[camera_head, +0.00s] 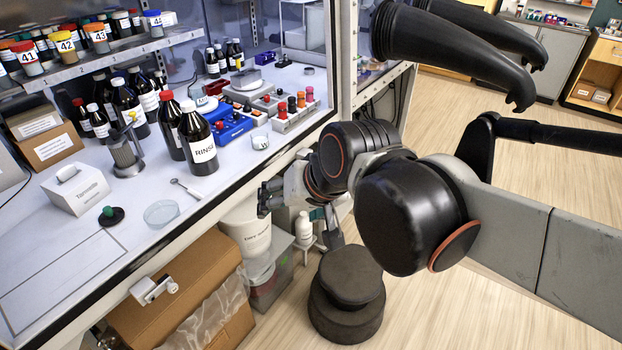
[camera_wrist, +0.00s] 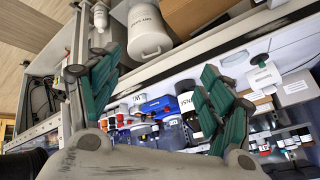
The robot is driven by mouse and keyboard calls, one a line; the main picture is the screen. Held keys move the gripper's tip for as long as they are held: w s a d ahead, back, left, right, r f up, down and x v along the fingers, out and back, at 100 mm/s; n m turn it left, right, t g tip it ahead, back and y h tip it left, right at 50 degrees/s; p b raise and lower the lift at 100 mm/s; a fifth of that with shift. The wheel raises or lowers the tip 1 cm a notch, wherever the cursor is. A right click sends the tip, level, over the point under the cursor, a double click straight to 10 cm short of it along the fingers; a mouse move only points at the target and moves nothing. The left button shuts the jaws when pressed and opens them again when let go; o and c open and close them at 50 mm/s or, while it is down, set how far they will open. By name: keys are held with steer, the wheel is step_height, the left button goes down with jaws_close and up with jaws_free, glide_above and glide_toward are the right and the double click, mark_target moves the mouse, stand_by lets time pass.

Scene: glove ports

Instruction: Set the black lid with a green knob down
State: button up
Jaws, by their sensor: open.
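The black lid with a green knob (camera_head: 110,215) lies flat on the white worktop (camera_head: 60,205), knob up, left of a shallow clear glass dish (camera_head: 161,213). In the wrist view the lid (camera_wrist: 261,61) shows at the right, beyond the right-hand finger. My gripper (camera_head: 266,197) is just outside the worktop's front edge, to the right of the lid and well apart from it. In the wrist view my gripper (camera_wrist: 160,75) has its green-padded fingers spread wide with nothing between them.
A white box (camera_head: 77,190) stands behind the lid. Dark bottles, including the RINSE bottle (camera_head: 198,140), stand farther back, with a blue rack (camera_head: 232,127) beside them. A metal spatula (camera_head: 185,188) lies near the dish. A cardboard box (camera_head: 190,280) and black stool (camera_head: 347,295) are below.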

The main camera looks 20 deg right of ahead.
steer(key=s+d+f+n+h, duration=0.1)
steer(key=s+d+n, duration=0.2)
steer(key=s+d, duration=0.1)
steer(key=shift+s+d+f+h, duration=0.3)
steer(key=shift+s+h, duration=0.1)
steer(key=shift+s, duration=0.25)
